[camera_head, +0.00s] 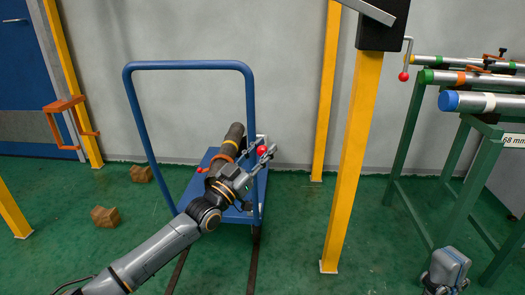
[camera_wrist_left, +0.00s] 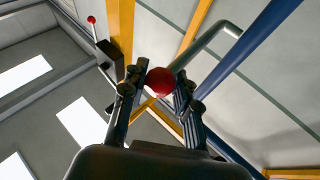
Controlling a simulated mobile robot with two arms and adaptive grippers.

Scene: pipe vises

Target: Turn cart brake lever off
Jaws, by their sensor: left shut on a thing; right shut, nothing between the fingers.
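The blue cart (camera_head: 188,66) stands left of centre in the head view, its tall push handle facing me. The brake lever's red ball knob (camera_head: 262,150) shows at the cart's right side. My left gripper (camera_head: 264,153) reaches in past the handle and is shut on this knob.
A yellow post (camera_head: 352,165) stands right of the cart. Green stands (camera_head: 409,125) with pipes are at the right. Brown blocks (camera_head: 104,216) lie on the green floor at the left.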

